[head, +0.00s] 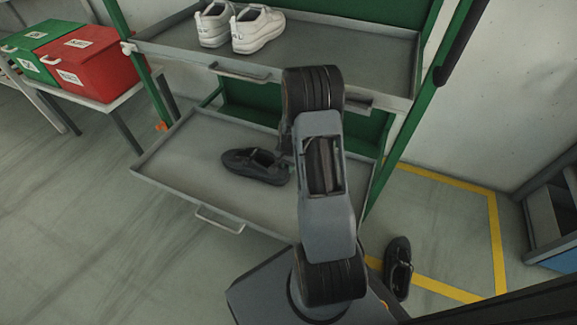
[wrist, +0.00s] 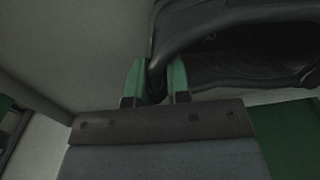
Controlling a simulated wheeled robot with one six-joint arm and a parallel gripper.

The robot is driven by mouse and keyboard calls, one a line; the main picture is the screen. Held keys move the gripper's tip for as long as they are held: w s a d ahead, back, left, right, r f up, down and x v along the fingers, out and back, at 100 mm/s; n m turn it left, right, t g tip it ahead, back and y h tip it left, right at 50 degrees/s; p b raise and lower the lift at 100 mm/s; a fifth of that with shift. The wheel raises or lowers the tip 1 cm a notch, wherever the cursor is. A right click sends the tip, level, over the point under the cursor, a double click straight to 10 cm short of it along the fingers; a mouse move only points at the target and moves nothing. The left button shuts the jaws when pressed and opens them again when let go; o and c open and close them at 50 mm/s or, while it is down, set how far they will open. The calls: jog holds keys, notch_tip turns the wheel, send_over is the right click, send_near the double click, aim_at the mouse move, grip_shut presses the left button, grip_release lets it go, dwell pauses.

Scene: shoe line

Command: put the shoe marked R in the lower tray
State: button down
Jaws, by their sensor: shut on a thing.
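A black shoe (head: 254,166) is over the lower tray (head: 172,168), toe to the left. I cannot tell whether it rests on the tray floor or hangs just above it. My gripper (wrist: 159,84) has its green fingers on either side of this shoe's edge and is shut on it. In the wrist view the shoe (wrist: 235,50) fills the upper right. In the head view my arm hides most of the gripper. A second black shoe (head: 398,268) lies on the floor at the right. No R mark is readable on either shoe.
The upper tray (head: 350,62) above holds a pair of white shoes (head: 240,26). Green rack posts (head: 405,125) stand beside the trays. A red box (head: 95,72) and a green box (head: 42,48) stand on a bench at the left. The lower tray's left part is bare.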

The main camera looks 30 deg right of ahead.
jog(key=c, duration=1.5)
grip_release()
jog(key=shift+f, duration=0.15)
jog(key=shift+c, duration=0.2)
jog(key=o, duration=0.5)
jog(key=shift+c, duration=0.2)
